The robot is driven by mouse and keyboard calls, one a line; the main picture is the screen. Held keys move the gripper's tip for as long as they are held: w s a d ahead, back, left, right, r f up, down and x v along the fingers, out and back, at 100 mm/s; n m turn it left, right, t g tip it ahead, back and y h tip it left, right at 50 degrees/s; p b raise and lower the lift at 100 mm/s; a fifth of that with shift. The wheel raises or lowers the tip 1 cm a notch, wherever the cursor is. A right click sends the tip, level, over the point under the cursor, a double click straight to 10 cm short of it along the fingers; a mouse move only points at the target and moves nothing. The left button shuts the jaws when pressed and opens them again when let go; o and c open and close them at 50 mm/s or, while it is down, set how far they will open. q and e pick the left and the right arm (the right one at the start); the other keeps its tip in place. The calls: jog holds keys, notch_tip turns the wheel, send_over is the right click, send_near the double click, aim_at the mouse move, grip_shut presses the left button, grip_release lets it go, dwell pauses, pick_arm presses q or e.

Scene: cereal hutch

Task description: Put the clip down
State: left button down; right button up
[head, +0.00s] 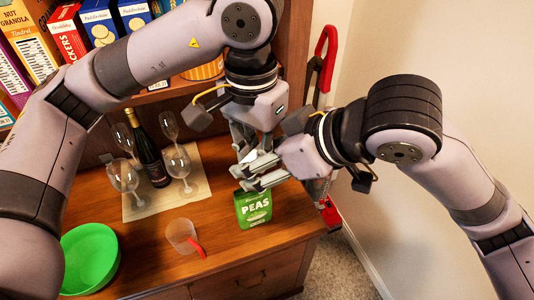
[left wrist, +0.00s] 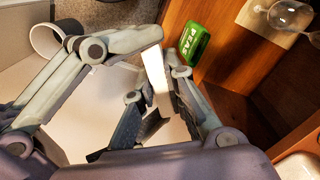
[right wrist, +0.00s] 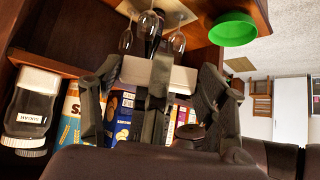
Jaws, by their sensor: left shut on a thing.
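The clip, a plain white bar, shows between the fingers of my left gripper in the head view (head: 250,157). It also shows in the left wrist view (left wrist: 157,80) and as a pale bar in the right wrist view (right wrist: 185,78). My left gripper (head: 246,148) is shut on it, above the counter. My right gripper (head: 247,177) reaches in from the right, close to the left one, its fingers spread apart. Whether its fingers touch the clip is hidden. The green peas bag (head: 254,209) stands on the counter just below both grippers.
A clear cup with a red handle (head: 180,236) and a green bowl (head: 90,257) are on the wooden counter (head: 225,262). Wine glasses and a dark bottle (head: 149,156) stand on a mat (head: 138,212). Cereal boxes (head: 28,45) fill the shelf above.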

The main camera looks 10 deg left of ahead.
pick_arm(q)
jog(key=shift+s, duration=0.15)
pick_arm(e)
jog(key=shift+w+d, duration=0.1)
jog(key=shift+w, duration=0.15)
jog(key=shift+c, duration=1.3)
pick_arm(q)
jog(key=c, duration=2.1)
grip_release()
pick_arm(e)
jog(key=shift+c, duration=0.4)
pick_arm(q)
jog(key=o, duration=0.5)
jog(key=shift+o, duration=0.2)
pick_arm(e)
jog(key=shift+s, duration=0.1)
pick_arm(q)
jog(key=shift+r, duration=0.1)
